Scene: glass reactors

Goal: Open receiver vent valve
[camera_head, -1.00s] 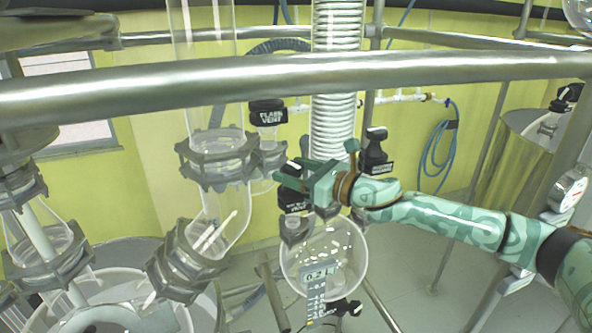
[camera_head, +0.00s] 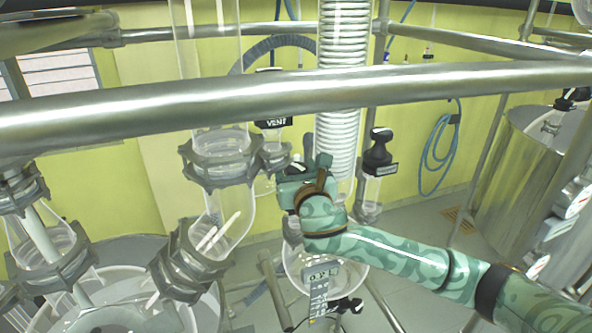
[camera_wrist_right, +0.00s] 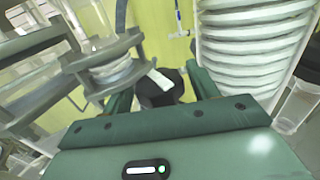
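The round glass receiver flask (camera_head: 296,266) hangs at the lower middle of the head view, its top hidden behind my right arm. A "0.2 L" readout shows in front of it. My right gripper (camera_head: 298,170) is at the receiver vent valve above the flask; the valve is hidden there in the head view. In the right wrist view, the valve's black knob (camera_wrist_right: 158,90) with a white mark lies between the two spread fingers of my right gripper (camera_wrist_right: 160,92). The fingers are close to its sides; I see no clear grip. My left gripper is out of view.
A thick metal rail (camera_head: 440,82) crosses in front. A second black vent valve (camera_head: 273,123) is above left of the gripper, and a black-knobbed valve (camera_head: 379,155) stands to its right. A white coiled column (camera_head: 340,130) rises behind the gripper.

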